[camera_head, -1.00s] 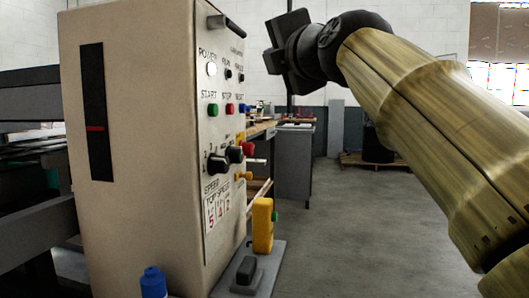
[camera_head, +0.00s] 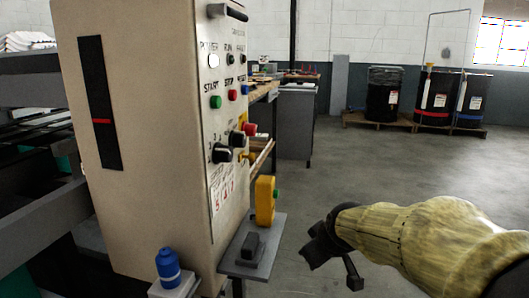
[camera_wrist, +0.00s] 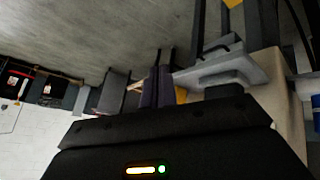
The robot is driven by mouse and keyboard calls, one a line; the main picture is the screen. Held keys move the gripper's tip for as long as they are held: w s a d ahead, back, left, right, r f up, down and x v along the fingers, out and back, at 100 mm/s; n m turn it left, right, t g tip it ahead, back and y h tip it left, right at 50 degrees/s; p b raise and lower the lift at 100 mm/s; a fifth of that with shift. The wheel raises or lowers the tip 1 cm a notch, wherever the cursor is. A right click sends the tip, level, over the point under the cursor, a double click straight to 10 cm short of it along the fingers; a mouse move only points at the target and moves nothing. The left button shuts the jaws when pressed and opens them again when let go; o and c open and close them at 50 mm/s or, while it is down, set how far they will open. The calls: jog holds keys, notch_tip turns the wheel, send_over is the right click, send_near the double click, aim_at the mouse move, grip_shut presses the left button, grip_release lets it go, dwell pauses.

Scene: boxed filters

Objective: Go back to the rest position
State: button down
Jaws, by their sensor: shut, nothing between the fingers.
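My gripper (camera_head: 326,247) is at the lower right of the head view, right of the grey shelf and below the panel's height, touching nothing that I can see. Its fingers are small and partly turned away there. In the wrist view the shut fingers (camera_wrist: 157,88) stand side by side with nothing between them. The beige control cabinet (camera_head: 150,130) stands at the left with its buttons and knobs facing right.
A grey shelf (camera_head: 240,268) juts from the cabinet and carries a yellow pendant (camera_head: 265,200) with a green button. A blue bottle (camera_head: 168,268) stands at the front. Drums (camera_head: 382,98) stand on pallets at the back right. The floor (camera_head: 350,165) between is clear.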

jog(key=s+d+f+m+g+h+p, duration=0.1)
jog(key=s+d+f+m+g+p, duration=0.2)
jog(key=s+f, duration=0.4)
jog(key=s+f+m+g+p, duration=0.15)
jog(key=s+f+m, duration=0.25)
jog(key=s, duration=0.4)
notch_tip(320, 180, up, 38)
jog(key=p, duration=3.6)
jog(key=shift+p, duration=0.35)
